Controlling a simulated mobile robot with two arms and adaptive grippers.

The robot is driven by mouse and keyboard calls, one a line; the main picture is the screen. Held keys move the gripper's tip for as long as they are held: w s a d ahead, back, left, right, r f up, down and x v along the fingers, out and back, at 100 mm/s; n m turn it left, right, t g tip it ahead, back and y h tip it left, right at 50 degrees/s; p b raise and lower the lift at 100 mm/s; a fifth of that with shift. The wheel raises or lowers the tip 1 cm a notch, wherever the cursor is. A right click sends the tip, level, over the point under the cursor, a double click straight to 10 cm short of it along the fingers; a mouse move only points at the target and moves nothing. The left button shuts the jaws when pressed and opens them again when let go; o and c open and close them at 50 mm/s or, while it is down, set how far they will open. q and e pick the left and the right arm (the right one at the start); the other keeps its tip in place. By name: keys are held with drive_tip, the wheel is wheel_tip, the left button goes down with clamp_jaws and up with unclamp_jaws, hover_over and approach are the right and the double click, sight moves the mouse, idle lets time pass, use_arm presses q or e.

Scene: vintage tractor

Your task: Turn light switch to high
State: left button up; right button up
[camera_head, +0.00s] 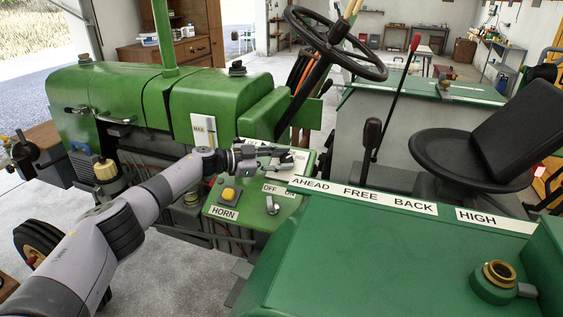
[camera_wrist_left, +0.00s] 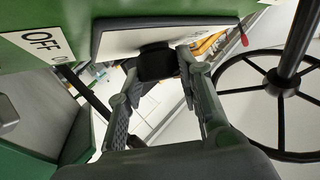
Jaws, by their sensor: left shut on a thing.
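The light switch is a dark knob (camera_wrist_left: 157,62) on a white plate (camera_wrist_left: 118,40), seen close up in the left wrist view. My left gripper (camera_wrist_left: 160,80) has its two fingers on either side of the knob and is shut on it. In the head view my left gripper (camera_head: 284,160) is over the white plate (camera_head: 297,170) on the tractor's green control panel, and it hides the knob. The setting of the knob and the plate's wording are not readable. My right gripper is not in view.
In front of the plate are a lever switch (camera_head: 272,205) marked OFF and ON and a yellow HORN button (camera_head: 228,194). The steering wheel (camera_head: 335,44) rises behind the panel. A gear lever (camera_head: 372,133) and black seat (camera_head: 475,137) stand to the right.

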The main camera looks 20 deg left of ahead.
use_arm(q)
drive_tip(key=o, duration=1.2)
drive_tip(key=shift+c, duration=0.2)
drive_tip(key=v, duration=1.2)
drive_tip(key=shift+f, duration=0.1)
